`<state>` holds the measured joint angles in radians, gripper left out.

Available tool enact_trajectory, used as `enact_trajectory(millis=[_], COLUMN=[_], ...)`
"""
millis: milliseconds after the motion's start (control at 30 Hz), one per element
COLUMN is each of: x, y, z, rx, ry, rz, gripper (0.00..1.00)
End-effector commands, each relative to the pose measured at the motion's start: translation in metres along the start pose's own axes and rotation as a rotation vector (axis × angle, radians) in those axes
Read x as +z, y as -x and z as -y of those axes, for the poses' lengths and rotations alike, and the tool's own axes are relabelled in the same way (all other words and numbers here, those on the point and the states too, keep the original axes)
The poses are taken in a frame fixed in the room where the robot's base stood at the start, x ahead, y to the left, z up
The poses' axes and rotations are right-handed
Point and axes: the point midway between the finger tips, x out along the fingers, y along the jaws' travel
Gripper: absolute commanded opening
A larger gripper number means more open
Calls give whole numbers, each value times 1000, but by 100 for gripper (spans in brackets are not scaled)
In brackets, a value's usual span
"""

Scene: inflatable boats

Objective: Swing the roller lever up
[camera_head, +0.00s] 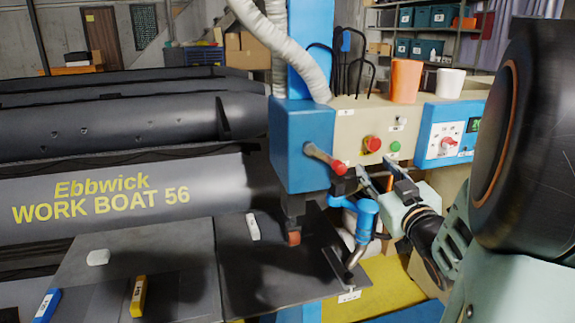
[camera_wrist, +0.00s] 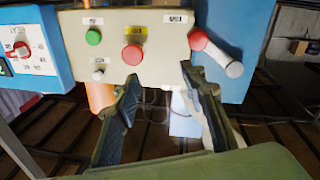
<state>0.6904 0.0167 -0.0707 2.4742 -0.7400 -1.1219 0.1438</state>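In the wrist view the lever (camera_wrist: 215,53) is at the upper right, outside the finger gap and beside the right-hand finger. My gripper (camera_head: 375,168) is just right of the knob in the head view, in front of the beige panel. Its fingers are apart with nothing between them, as the wrist view (camera_wrist: 160,76) also shows. I cannot tell whether a finger touches the lever. A small red roller (camera_head: 293,238) hangs below the housing.
The beige panel (camera_head: 347,117) carries red and green buttons close to my gripper. Orange (camera_head: 406,80) and white (camera_head: 450,83) cups stand on top. A blue torch-like tool (camera_head: 366,215) stands below my gripper. The dark worktable (camera_head: 240,275) and grey boat tube (camera_head: 100,205) lie left.

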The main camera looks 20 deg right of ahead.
Motion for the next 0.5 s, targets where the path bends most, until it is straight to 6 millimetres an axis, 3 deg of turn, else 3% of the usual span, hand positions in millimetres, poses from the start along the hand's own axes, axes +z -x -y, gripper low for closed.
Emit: enact_trajectory(millis=[100, 200, 333, 500], x=[13, 17, 17, 17], y=[13, 17, 10, -19], z=[35, 51, 56, 60], rx=[-100, -144, -158, -157], ry=[3, 3, 3, 2], rz=[13, 16, 15, 16], gripper=[39, 39, 39, 39])
